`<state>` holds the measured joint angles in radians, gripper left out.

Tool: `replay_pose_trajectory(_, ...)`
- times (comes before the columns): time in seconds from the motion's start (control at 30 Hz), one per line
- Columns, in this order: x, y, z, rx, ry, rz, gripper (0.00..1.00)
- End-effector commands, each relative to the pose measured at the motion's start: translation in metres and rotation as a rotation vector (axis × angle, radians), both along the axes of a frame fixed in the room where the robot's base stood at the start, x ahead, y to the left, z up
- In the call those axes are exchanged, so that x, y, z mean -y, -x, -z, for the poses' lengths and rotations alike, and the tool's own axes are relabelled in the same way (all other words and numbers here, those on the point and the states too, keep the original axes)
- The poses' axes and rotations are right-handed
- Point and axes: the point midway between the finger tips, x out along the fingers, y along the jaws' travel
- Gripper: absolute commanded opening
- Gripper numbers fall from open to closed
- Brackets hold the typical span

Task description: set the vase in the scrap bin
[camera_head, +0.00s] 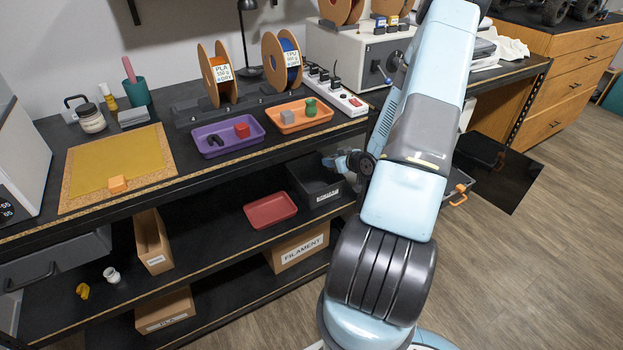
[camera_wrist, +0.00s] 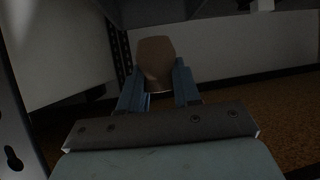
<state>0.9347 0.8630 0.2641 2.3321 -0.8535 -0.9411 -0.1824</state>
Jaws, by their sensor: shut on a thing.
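My gripper (camera_wrist: 158,88) is shut on a brown, rounded, faceted thing (camera_wrist: 155,58), which I take to be the vase. It sticks out beyond the two blue fingers in the dim wrist view. In the head view my gripper (camera_head: 338,162) is under the bench top, beside and above a black open box (camera_head: 318,196) on the middle shelf. The box has a pale label too small to read surely; it looks like the scrap bin. The held thing cannot be made out in the head view, and my arm hides part of that area.
The bench top (camera_head: 215,173) overhangs the shelf close above my gripper. A red tray (camera_head: 270,210) lies left of the black box. A filament carton (camera_head: 298,249) is below. A white cup-like thing (camera_head: 112,275) and a yellow piece (camera_head: 83,291) lie at far left.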

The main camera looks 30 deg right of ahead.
Motion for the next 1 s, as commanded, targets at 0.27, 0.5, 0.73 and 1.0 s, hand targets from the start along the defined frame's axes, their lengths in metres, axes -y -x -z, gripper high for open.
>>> replay_pose_trajectory(0.27,-0.034,-0.035,0.037,-0.003,-0.004,-0.006,0.00)
replay_pose_trajectory(0.5,-0.048,-0.052,0.062,0.000,-0.001,-0.005,0.00)
replay_pose_trajectory(0.73,-0.053,-0.058,0.071,0.000,-0.001,-0.005,0.00)
replay_pose_trajectory(1.0,-0.053,-0.058,0.100,-0.001,-0.001,-0.004,0.00)
